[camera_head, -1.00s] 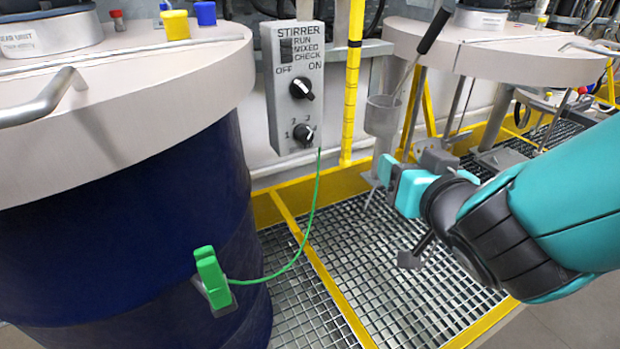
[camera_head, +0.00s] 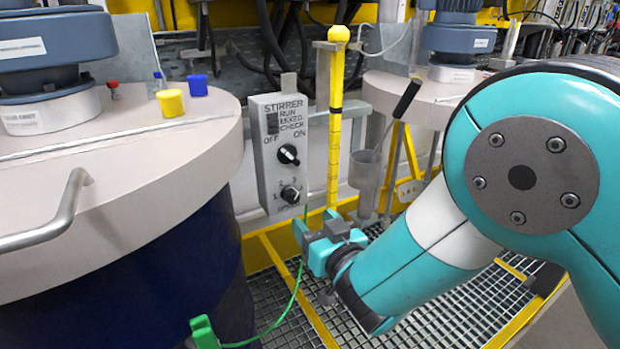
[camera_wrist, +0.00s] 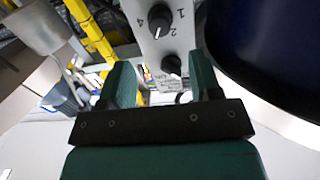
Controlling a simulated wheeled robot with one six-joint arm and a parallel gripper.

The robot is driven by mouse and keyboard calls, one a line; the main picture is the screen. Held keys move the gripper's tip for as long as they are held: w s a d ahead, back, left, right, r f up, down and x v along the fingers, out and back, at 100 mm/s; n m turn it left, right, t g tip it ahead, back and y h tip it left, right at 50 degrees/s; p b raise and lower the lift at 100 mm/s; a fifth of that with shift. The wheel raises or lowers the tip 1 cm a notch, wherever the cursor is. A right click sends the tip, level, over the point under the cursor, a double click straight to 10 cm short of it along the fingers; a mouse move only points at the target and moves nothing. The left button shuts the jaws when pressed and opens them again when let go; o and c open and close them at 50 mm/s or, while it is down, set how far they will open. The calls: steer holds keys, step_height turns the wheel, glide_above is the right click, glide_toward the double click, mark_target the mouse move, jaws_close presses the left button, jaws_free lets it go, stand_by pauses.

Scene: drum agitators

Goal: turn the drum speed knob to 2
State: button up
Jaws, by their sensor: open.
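The grey STIRRER panel (camera_head: 265,190) stands between the two drums. Its lower knob (camera_head: 290,194) is black, with numbers around it; I take it for the speed knob. The OFF/ON knob (camera_head: 288,154) sits above it. My gripper (camera_head: 312,238) is open and empty, below and slightly right of the panel, apart from both knobs. The wrist view looks upside down: the numbered knob (camera_wrist: 160,20) is at the top, with 1, 2 and 4 legible, and the OFF/ON knob (camera_wrist: 172,66) shows between my open fingers (camera_wrist: 160,80). I cannot tell the pointer's exact number.
A blue drum with a pale lid (camera_head: 150,200) stands close on the left. A yellow post (camera_head: 335,120) rises right of the panel. A green cable (camera_head: 293,295) hangs below the panel, near my gripper. A grey cup (camera_head: 367,180) stands farther right.

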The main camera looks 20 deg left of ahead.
mark_target(295, 199)
steer(key=p+x, duration=0.2)
steer(key=x, duration=0.6)
steer(key=shift+w+a, duration=0.3)
steer(key=shift+c, duration=0.2)
steer(key=c, duration=0.9)
